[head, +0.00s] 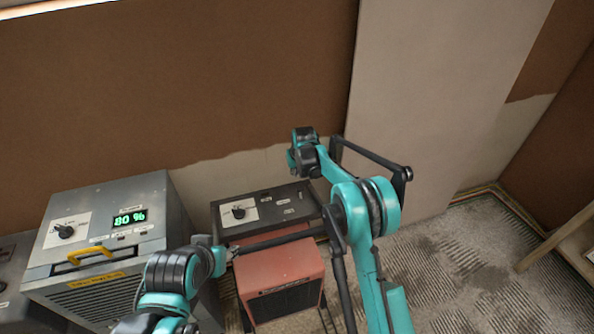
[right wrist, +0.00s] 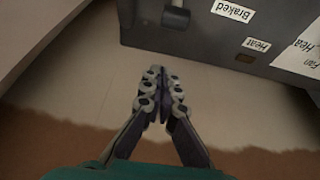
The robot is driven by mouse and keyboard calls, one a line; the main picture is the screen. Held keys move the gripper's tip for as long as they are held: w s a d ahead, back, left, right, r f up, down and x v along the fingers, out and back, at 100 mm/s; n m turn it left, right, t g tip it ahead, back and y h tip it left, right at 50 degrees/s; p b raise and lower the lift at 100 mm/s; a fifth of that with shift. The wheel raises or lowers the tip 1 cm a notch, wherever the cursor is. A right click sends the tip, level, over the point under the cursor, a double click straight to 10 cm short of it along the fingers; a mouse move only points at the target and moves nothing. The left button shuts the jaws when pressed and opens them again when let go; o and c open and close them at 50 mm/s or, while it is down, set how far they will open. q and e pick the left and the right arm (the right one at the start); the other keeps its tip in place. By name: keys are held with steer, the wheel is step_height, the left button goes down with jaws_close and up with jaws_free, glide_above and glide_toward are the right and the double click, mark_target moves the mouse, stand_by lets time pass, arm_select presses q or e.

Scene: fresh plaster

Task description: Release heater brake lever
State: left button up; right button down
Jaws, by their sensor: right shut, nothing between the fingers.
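The heater is a red body (head: 280,270) with a dark control box (head: 225,212) on top, carrying a knob (head: 238,211) and small white labels. In the right wrist view the box's dark panel shows at the top with a "Braked" label (right wrist: 233,10). A dark stubby lever (right wrist: 176,17) sits beside that label, partly cut by the picture edge. My right gripper (right wrist: 160,88) is shut and empty, its tips apart from the panel and lever. In the head view it is at the far end of the right arm (head: 303,137). My left gripper (head: 230,252) is small and partly hidden.
A grey unit (head: 165,215) with a green "80 %" display (head: 130,217) and yellow handle (head: 95,254) stands at the left. Dark bars (head: 375,157) pass close to my right arm. Carpet (head: 480,270) at the right is mostly clear.

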mark_target(298, 182)
steer(key=shift+x, duration=1)
steer(key=shift+s+d+r+b, duration=0.1)
steer(key=shift+s+d+b, duration=0.15)
steer(key=shift+s, duration=0.4)
steer(key=shift+s+d+b, duration=0.2)
steer(key=shift+s+b, duration=0.05)
steer(key=shift+s, duration=0.4)
steer(key=shift+s+d+r+b, duration=0.1)
steer(key=shift+s+d+b, duration=0.15)
steer(key=shift+s, duration=0.4)
steer(key=shift+w, duration=0.1)
